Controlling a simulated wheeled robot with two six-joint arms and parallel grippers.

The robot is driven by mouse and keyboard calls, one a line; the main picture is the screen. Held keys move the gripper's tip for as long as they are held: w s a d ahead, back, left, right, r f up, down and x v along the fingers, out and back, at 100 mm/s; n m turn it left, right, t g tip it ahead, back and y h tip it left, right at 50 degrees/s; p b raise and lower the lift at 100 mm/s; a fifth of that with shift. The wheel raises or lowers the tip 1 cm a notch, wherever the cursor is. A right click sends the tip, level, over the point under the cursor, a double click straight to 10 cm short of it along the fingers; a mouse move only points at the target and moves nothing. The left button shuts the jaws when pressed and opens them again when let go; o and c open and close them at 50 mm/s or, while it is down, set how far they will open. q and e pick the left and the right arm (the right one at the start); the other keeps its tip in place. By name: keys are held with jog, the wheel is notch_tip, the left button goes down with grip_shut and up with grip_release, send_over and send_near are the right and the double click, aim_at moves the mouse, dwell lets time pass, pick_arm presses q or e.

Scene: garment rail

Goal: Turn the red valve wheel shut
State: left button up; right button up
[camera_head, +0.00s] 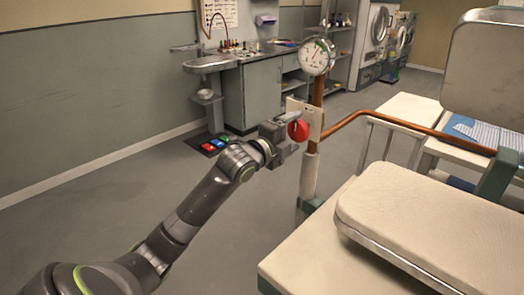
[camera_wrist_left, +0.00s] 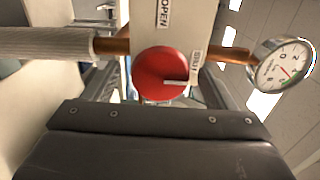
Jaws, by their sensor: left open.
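The red valve wheel (camera_head: 298,130) sits on a pale plate (camera_head: 312,112) fixed to the upright copper pipe. In the left wrist view the wheel (camera_wrist_left: 158,73) is a red disc with a pale pointer mark toward its right side. The plate there carries the labels OPEN (camera_wrist_left: 165,13) and SHUT (camera_wrist_left: 195,63). My left gripper (camera_head: 287,130) is open at the wheel, with one finger to each side of it in the wrist view. Whether the fingers touch the wheel, I cannot tell. My right gripper is not in view.
A round pressure gauge (camera_head: 317,56) tops the pipe. A copper pipe (camera_head: 385,117) runs right from it. A pressing table with a padded board (camera_head: 430,215) stands at the right front. A counter with cabinets (camera_head: 262,88) is behind. Floor on the left is clear.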

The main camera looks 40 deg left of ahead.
pick_arm(q)
jog(key=s+a, duration=0.1)
jog(key=s, duration=1.2)
jog(key=shift+s+a, duration=0.25)
jog(key=shift+a, duration=0.15)
